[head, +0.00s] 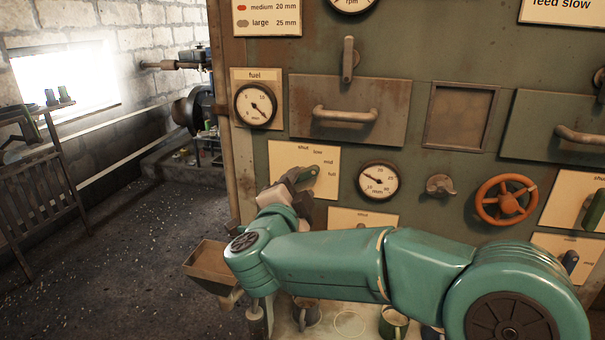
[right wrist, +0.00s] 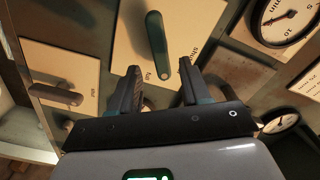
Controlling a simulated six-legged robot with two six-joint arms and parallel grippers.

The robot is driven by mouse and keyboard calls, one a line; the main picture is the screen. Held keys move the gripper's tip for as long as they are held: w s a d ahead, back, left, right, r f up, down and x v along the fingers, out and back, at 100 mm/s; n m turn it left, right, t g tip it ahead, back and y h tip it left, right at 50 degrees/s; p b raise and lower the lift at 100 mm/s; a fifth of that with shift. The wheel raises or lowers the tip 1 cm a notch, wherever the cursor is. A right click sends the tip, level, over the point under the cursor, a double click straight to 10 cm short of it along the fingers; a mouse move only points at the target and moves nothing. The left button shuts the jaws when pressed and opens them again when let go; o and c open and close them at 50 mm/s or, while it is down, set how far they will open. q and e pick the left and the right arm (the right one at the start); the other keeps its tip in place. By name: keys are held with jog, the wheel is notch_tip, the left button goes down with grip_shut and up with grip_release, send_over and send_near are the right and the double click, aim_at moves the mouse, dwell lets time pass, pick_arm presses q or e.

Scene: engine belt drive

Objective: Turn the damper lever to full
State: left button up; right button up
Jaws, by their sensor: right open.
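The damper plate (head: 279,158) is a cream panel marked shut, low, mid and full, left of the middle of the head view. Its green lever (head: 313,172) is partly hidden by my right gripper (head: 300,180); I cannot tell exactly which mark it points at. In the right wrist view the lever (right wrist: 156,40) shows as a rounded bar. My left gripper is not in view.
A mm gauge (head: 378,181), a small knob (head: 440,185) and a red handwheel (head: 506,200) are to the right on the panel. The fuel gauge (head: 255,104) and a drawer handle (head: 346,114) are above. Mugs (head: 393,322) stand below my right arm.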

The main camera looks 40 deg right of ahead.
aim_at(303, 177)
jog(key=x, duration=0.4)
jog(key=shift+w+p, duration=0.1)
jog(key=shift+p, duration=0.2)
jog(key=shift+a, duration=0.1)
grip_shut()
